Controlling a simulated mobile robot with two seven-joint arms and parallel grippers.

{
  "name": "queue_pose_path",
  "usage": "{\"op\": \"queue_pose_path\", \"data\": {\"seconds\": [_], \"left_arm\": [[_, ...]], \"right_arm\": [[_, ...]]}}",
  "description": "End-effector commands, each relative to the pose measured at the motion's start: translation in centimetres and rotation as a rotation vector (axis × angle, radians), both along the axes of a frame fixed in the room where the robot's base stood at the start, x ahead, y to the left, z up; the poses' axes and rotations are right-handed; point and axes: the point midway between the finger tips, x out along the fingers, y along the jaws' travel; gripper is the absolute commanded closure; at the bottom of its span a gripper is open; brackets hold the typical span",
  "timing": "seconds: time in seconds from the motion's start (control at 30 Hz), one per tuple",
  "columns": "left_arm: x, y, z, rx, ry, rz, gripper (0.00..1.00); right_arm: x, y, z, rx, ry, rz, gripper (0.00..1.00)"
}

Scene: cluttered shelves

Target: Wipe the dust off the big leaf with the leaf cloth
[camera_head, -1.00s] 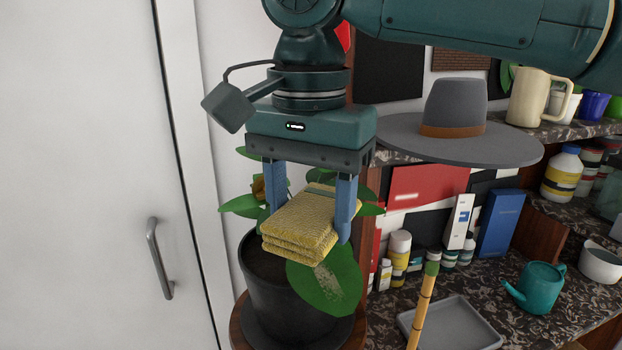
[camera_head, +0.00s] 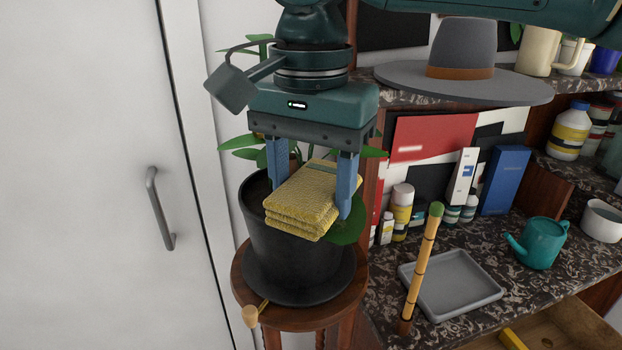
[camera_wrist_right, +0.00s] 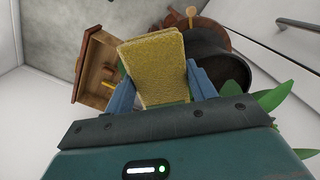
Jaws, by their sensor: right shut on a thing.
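My right gripper (camera_head: 313,190) is shut on the leaf cloth (camera_head: 303,203), a folded yellow textured cloth held between its blue fingers. The cloth also shows in the right wrist view (camera_wrist_right: 155,68). The big leaf (camera_head: 346,228) is green and mostly hidden behind the cloth and the right finger; its dust cannot be seen now. Whether cloth and leaf touch is unclear. The plant stands in a dark pot (camera_head: 290,255) below and behind the gripper, with smaller leaves (camera_head: 245,146) around it. My left gripper is not in view.
The pot stands on a round wooden stool (camera_head: 330,318). To the right, a stone-topped shelf carries a bamboo stake (camera_head: 423,262), a grey tray (camera_head: 455,284), a teal watering can (camera_head: 540,242) and bottles (camera_head: 402,208). A grey hat (camera_head: 462,62) sits above. A white door (camera_head: 90,190) is at left.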

Motion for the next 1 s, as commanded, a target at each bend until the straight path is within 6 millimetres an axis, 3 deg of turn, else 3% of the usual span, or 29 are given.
{"op": "queue_pose_path", "data": {"seconds": [1.0], "left_arm": [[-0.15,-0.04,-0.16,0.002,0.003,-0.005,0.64]], "right_arm": [[0.0,-0.01,-0.7,0.0,0.001,-0.001,0.7]]}}
